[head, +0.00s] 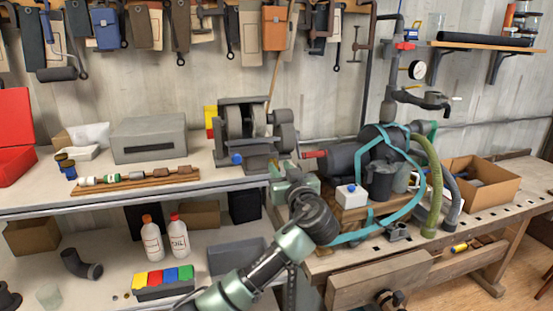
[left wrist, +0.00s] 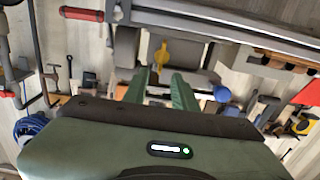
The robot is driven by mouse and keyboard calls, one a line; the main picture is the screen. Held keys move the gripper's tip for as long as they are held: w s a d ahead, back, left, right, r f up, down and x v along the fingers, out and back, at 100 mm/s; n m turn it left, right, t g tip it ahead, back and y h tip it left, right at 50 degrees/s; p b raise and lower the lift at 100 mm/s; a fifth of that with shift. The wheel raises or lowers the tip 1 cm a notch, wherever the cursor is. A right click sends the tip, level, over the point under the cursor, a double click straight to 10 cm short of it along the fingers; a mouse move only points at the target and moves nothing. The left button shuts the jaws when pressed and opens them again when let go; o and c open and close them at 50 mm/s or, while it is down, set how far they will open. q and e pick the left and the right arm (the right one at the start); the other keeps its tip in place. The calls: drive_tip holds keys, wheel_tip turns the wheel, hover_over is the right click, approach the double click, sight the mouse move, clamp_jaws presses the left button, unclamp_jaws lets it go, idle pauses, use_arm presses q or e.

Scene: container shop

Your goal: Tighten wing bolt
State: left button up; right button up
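A yellow wing bolt (left wrist: 162,55) shows in the left wrist view, on the grey bench machine (head: 250,130). I cannot make the bolt out in the head view, where my arm and the machine may hide it. My left gripper (head: 281,167) is at the machine's lower right side. In the left wrist view its two green fingers (left wrist: 161,78) are apart, with the yellow bolt between and just beyond the tips. I cannot tell whether they touch it. My right gripper is not in view.
A blue knob (head: 237,158) sits at the machine's lower left. A red handle (head: 315,154) and a dark pump with teal hoses (head: 375,165) stand close on the right. A grey metal box (head: 148,139) is on the left bench. Tools hang on the wall behind.

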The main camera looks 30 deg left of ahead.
sight(276, 162)
use_arm(q)
drive_tip(key=p+x, duration=0.1)
drive_tip(key=x, duration=0.4)
drive_tip(key=shift+w, duration=0.1)
drive_tip(key=shift+f, duration=0.1)
clamp_jaws()
